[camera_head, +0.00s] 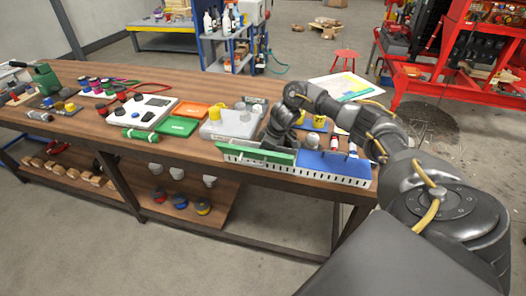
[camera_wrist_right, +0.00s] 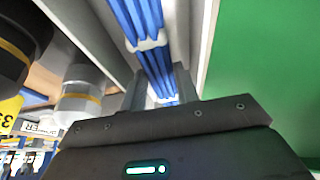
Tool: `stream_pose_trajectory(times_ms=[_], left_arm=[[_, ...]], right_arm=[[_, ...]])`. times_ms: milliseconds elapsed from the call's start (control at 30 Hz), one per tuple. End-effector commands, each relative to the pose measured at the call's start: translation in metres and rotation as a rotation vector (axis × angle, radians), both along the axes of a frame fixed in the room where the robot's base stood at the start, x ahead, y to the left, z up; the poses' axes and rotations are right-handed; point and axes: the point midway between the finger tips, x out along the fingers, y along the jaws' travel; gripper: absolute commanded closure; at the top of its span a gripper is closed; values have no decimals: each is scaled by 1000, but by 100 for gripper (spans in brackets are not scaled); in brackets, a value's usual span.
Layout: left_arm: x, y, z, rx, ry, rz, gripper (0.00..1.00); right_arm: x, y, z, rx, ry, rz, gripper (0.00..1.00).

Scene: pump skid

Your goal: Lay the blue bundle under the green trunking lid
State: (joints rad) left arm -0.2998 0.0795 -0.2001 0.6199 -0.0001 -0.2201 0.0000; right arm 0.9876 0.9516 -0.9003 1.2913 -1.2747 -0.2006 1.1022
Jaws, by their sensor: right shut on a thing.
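The white slotted trunking (camera_head: 300,170) lies along the table's front edge. The green trunking lid (camera_head: 256,155) shows on its left part, tilted up. It also fills the right of the right wrist view (camera_wrist_right: 270,70). A blue lid (camera_head: 333,163) covers the right part. The blue bundle (camera_wrist_right: 150,20), blue strands with white ties, runs away from my right gripper between pale trunking walls in the right wrist view. My right gripper (camera_wrist_right: 160,88) is shut on it, beside the green lid. In the head view my right gripper (camera_head: 270,147) is behind the trunking, largely hidden by its own arm.
A grey case (camera_head: 230,124) stands behind the trunking, with a green tray (camera_head: 177,126) and an orange tray (camera_head: 194,109) to its left. Yellow and grey parts stand close around my right wrist. A green roll (camera_head: 140,135) lies near the front edge.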

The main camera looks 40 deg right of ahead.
Motion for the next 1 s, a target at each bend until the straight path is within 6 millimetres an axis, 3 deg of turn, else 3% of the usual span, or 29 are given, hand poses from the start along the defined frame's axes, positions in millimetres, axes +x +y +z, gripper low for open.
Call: stream_pose_trajectory(times_ms=[33, 67, 267, 567, 1000], left_arm=[[0, 0, 0, 0, 0, 0, 100], [0, 0, 0, 0, 0, 0, 100], [0, 0, 0, 0, 0, 0, 100], [0, 0, -1, 0, 0, 0, 100], [0, 0, 2, 0, 0, 0, 100]], right_arm=[[0, 0, 0, 1, -1, 0, 88], [0, 0, 0, 1, -1, 0, 68], [0, 0, 0, 0, 0, 0, 44], [-3, -3, 12, 0, -3, 1, 44], [-28, -21, 89, -2, -3, 0, 44]])
